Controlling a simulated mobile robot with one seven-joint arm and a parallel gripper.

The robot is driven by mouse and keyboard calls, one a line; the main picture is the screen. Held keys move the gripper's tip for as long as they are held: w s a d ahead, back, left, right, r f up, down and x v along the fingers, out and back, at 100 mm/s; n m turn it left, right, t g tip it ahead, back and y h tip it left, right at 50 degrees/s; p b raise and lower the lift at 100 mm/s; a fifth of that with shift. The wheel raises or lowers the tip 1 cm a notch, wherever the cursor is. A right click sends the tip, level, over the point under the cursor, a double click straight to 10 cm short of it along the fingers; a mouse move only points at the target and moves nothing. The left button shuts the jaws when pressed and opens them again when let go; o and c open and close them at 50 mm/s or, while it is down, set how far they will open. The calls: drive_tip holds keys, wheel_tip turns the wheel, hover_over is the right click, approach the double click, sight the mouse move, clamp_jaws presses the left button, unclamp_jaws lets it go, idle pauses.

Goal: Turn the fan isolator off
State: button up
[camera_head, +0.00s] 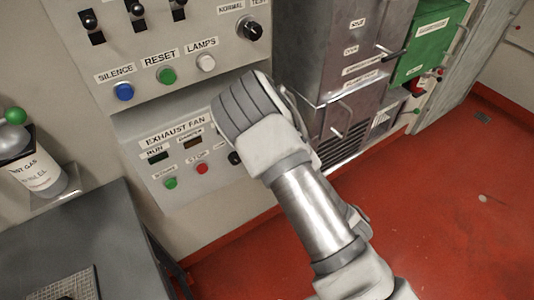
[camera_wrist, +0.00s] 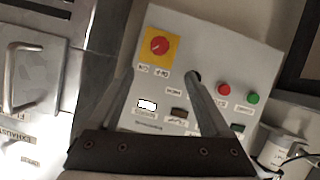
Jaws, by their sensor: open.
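A red rotary knob (camera_wrist: 158,46) on a yellow square plate sits on the exhaust fan panel in the wrist view, where the picture is upside down. I take this knob for the fan isolator. Small labels lie beside the plate; which one the knob points to is too small to tell. My gripper (camera_wrist: 161,82) is open and empty, its two fingers spread in front of the panel, with the knob beyond and between the fingertips. In the head view my arm hides the knob and my fingers, while the left part of the exhaust fan panel (camera_head: 180,125) shows.
A black knob (camera_wrist: 194,76) is beside my right finger, with red (camera_wrist: 223,89) and green (camera_wrist: 253,97) buttons farther right. A control panel (camera_head: 225,78) juts out above. Metal cabinets (camera_head: 345,60) stand to the right. A grey bench (camera_head: 90,235) is at the left.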

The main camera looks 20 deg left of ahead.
drive_tip(key=b+x, duration=0.3)
drive_tip(key=b, duration=0.5)
drive_tip(key=shift+s+d+f, duration=0.1)
drive_tip(key=shift+s+f, duration=0.05)
drive_tip(key=shift+f, duration=0.05)
drive_tip(key=shift+b, duration=0.65)
drive_tip(key=x, duration=0.7)
drive_tip(key=b+x, duration=0.1)
drive_tip(key=x, duration=0.6)
drive_tip(key=shift+w+a+r, duration=0.15)
drive_tip(key=shift+w+a, duration=0.1)
drive_tip(key=shift+c, duration=0.3)
clamp_jaws()
